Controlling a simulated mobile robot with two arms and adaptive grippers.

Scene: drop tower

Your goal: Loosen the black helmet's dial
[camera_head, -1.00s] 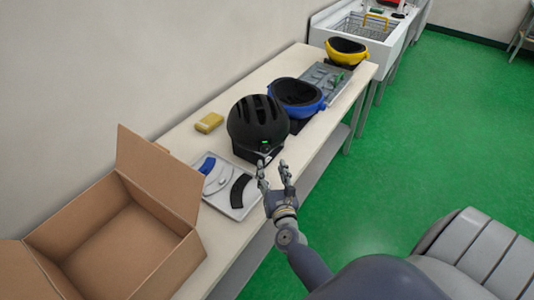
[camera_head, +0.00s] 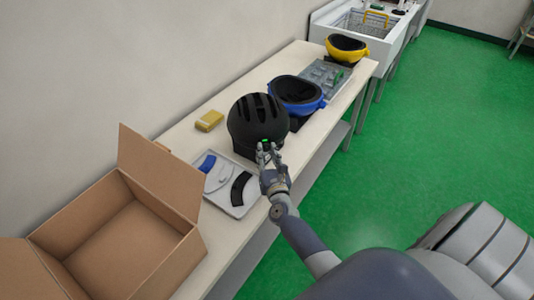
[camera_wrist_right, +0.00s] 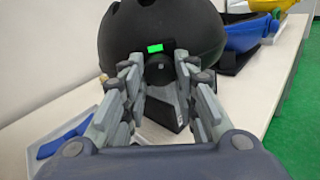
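The black helmet (camera_head: 257,118) stands upright on a dark stand on the table, and it fills the top of the right wrist view (camera_wrist_right: 200,28). Its round dark dial (camera_wrist_right: 158,69) shows at the helmet's rear, just below a bright green mark (camera_wrist_right: 155,48). My right gripper (camera_head: 268,150) is at the helmet's near side. In the right wrist view its fingers (camera_wrist_right: 155,85) are spread to either side of the dial, with space between them. I cannot tell whether they touch the dial. My left gripper is not in view.
A pale tray (camera_head: 239,211) with blue, white and black curved pieces lies left of my right gripper. An open cardboard box (camera_head: 160,255) stands at the front left. A blue helmet (camera_head: 297,94) and a yellow helmet (camera_head: 347,48) stand farther along the table. A yellow block (camera_head: 209,121) lies near the wall.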

